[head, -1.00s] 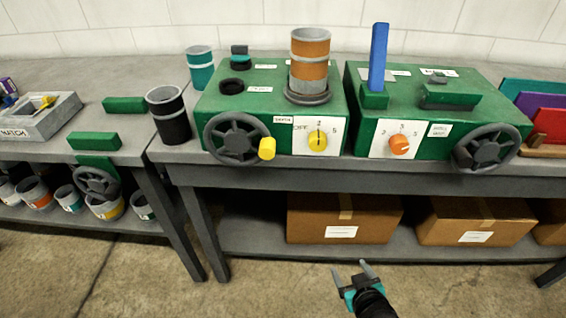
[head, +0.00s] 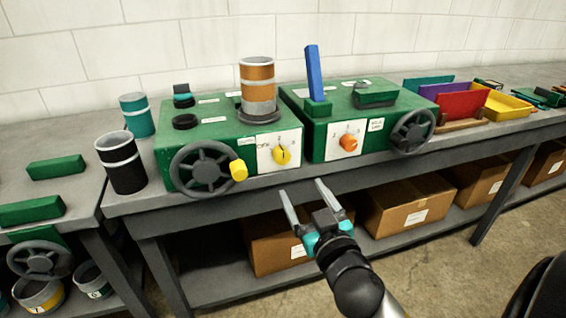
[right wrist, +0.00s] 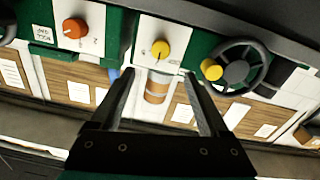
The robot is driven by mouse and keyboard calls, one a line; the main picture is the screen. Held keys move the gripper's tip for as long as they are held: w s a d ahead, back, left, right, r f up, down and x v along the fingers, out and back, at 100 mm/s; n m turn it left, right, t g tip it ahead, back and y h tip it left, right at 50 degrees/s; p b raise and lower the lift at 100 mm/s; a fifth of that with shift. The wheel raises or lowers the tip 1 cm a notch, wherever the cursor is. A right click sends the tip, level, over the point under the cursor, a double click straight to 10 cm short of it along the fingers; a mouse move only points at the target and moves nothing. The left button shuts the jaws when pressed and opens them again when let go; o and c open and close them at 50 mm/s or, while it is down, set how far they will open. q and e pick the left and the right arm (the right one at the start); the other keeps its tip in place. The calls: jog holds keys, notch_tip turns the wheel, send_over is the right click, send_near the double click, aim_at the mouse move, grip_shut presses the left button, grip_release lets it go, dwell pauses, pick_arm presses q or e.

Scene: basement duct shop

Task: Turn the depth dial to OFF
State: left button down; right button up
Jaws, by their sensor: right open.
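The depth dial (head: 282,156) is a yellow knob on a white plate (head: 265,158) on the front of the left green machine (head: 215,135). OFF is printed at the plate's upper left. The knob's dark mark looks roughly upward, toward the numbers, not at OFF. My right gripper (head: 301,188) is open and empty, below and in front of the dial and apart from it. In the right wrist view the scene is upside down, and the depth dial (right wrist: 160,49) shows beyond and between the open fingers (right wrist: 159,75). My left gripper is not in view.
A handwheel (head: 203,170) with a yellow handle (head: 238,170) sits just left of the dial. The right machine has an orange dial (head: 348,142) and another handwheel (head: 412,131). Cardboard boxes (head: 405,205) sit on the shelf below. The space before the dial looks clear.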

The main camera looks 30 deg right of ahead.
aim_at(283, 159)
jog(key=b+x, duration=0.1)
jog(key=x, duration=1)
jog(key=shift+a, duration=0.1)
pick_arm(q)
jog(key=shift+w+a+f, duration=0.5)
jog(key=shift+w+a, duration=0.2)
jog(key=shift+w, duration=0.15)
pick_arm(e)
jog(key=shift+w, duration=0.75)
jog(key=shift+c, duration=0.2)
jog(key=c, duration=0.3)
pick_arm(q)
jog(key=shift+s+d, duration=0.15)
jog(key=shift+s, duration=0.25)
pick_arm(e)
grip_shut()
